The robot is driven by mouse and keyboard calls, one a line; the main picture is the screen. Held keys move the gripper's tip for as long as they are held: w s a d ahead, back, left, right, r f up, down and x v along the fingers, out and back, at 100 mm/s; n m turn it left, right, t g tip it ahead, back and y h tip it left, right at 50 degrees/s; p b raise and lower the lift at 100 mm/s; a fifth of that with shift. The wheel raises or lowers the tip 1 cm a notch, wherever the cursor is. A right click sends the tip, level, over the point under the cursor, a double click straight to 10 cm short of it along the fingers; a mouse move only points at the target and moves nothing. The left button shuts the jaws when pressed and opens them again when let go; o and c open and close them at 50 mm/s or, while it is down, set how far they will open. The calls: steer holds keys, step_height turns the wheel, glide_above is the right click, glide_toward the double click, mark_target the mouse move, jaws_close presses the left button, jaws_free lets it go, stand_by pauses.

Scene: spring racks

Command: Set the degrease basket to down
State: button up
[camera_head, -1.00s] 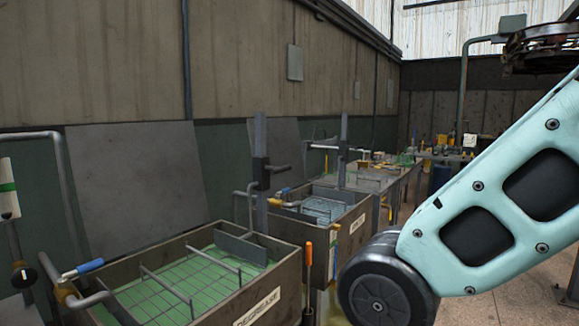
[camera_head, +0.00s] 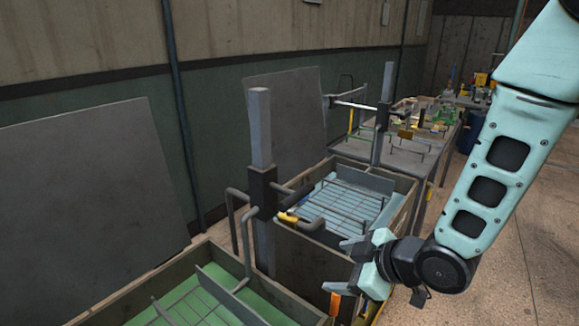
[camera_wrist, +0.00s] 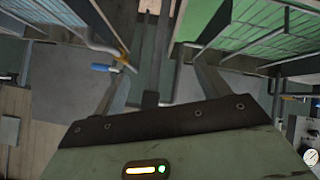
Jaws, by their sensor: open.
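The degrease basket (camera_head: 190,306) is a wire grid over green liquid in the near tank (camera_head: 120,302), at the bottom of the head view, partly cut off. A grey post (camera_head: 260,130) stands at that tank's far end. It carries a dark sliding block (camera_head: 262,192) with bent rods and a side handle (camera_head: 300,180). I cannot tell whether the basket hangs above or in the liquid. My gripper (camera_head: 345,268) is open and empty, right of the post and apart from the block. In the wrist view, a green tank (camera_wrist: 270,28) shows at the upper right.
A second tank (camera_head: 400,205) with bluish liquid and its own post (camera_head: 385,110) stands behind. A blue-handled valve (camera_wrist: 105,68) shows in the wrist view. A cluttered bench (camera_head: 405,150) lies beyond. Open floor (camera_head: 515,230) is on the right.

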step_height(320, 180, up, 4)
steer(key=w+n+t+y+p, duration=0.1)
steer(key=n+y+p, duration=0.1)
steer(key=y+p, duration=0.15)
steer(key=n+t+y+p, duration=0.1)
steer(key=t+y+p, duration=0.2)
steer(key=y+p, duration=0.1)
glide_toward(301, 197)
steer(key=v, duration=0.4)
steer(key=b+x, duration=0.4)
steer(key=x, duration=1.1)
steer(key=shift+w+a, duration=0.2)
steer(key=shift+a, duration=0.05)
steer(key=shift+x, duration=0.85)
steer(key=shift+f, duration=0.15)
